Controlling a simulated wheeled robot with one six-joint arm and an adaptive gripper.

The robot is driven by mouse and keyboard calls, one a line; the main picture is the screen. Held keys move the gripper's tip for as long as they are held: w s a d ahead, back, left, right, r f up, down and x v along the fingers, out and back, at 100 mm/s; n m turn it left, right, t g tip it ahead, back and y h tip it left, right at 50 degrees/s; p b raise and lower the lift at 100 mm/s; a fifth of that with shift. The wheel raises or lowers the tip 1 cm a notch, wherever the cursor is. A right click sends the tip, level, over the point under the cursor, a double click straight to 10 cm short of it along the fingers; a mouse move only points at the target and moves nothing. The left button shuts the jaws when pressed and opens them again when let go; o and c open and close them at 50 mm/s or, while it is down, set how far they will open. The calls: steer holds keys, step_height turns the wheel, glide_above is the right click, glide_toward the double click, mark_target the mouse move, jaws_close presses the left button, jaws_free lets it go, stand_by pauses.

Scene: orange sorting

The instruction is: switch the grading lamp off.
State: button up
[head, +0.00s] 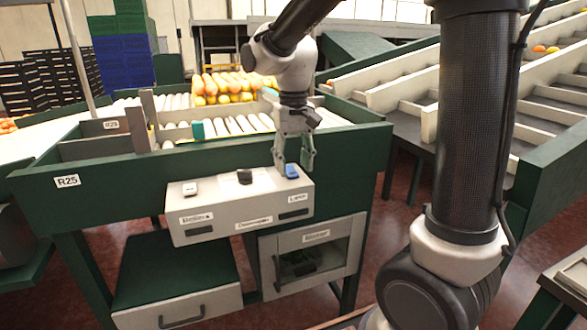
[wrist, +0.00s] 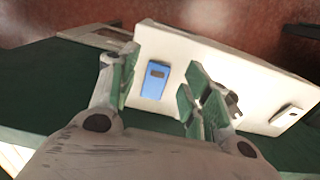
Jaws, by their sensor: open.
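The control box (head: 240,215) is a pale panel on the front of the green sorting table. The blue rocker switch (head: 292,171) sits at its right end, above a label that seems to read "Lamp". In the wrist view the blue switch (wrist: 155,80) lies between the fingers, a little beyond their tips. My gripper (head: 294,160) is open and empty, just above and around the blue switch in the head view. It also shows in the wrist view (wrist: 158,85). I cannot tell whether a finger touches the box. The lamp itself is not clearly seen.
A black switch (head: 244,176) and a white switch (head: 190,188) sit further left on the box. A drawer (head: 180,300) and a glass-fronted cabinet (head: 312,235) are below. Oranges (head: 222,87) lie on the rollers behind. A sloped green conveyor stands at the right.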

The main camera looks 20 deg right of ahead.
mark_target(288, 166)
steer(key=shift+f, duration=1.05)
steer(key=c, duration=1)
steer(key=shift+w+r+g, duration=0.15)
steer(key=shift+w+g, duration=0.1)
steer(key=shift+g, duration=0.6)
steer(key=shift+w+r+g, duration=0.15)
steer(key=shift+w+g, duration=0.05)
steer(key=shift+g, duration=0.65)
steer(key=o, duration=1)
steer(key=shift+r, duration=0.1)
steer(key=v, duration=1.1)
steer(key=shift+r, duration=0.4)
